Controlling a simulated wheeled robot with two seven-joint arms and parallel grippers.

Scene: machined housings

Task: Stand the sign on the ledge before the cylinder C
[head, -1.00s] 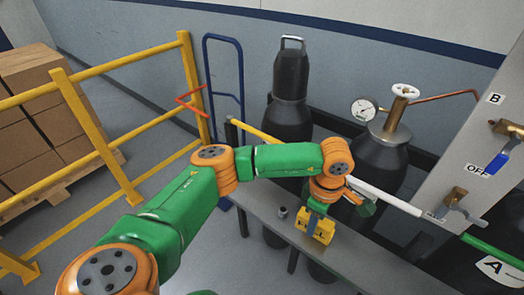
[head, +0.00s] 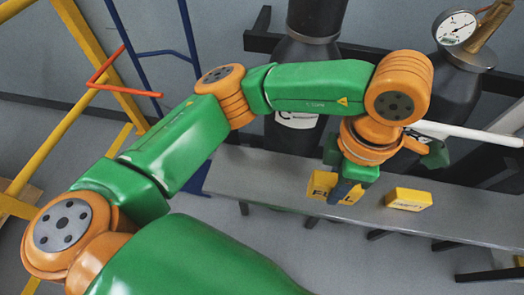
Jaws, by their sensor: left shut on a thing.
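My left gripper (head: 345,190) points down over the grey ledge (head: 265,178) and is shut on a yellow sign (head: 321,184) with dark lettering, partly covered by the fingers. I cannot tell whether the sign touches the ledge. A dark cylinder (head: 316,57) with a white label (head: 297,119) stands behind the ledge, up and left of the gripper. The label seems to read C, but my arm crosses the cylinder and covers part of it. My right gripper is not in view.
Another dark cylinder with a pressure gauge (head: 456,28) stands at the right. The ledge left of the gripper looks clear. A blue frame (head: 152,53) and yellow railing (head: 20,157) are at the left.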

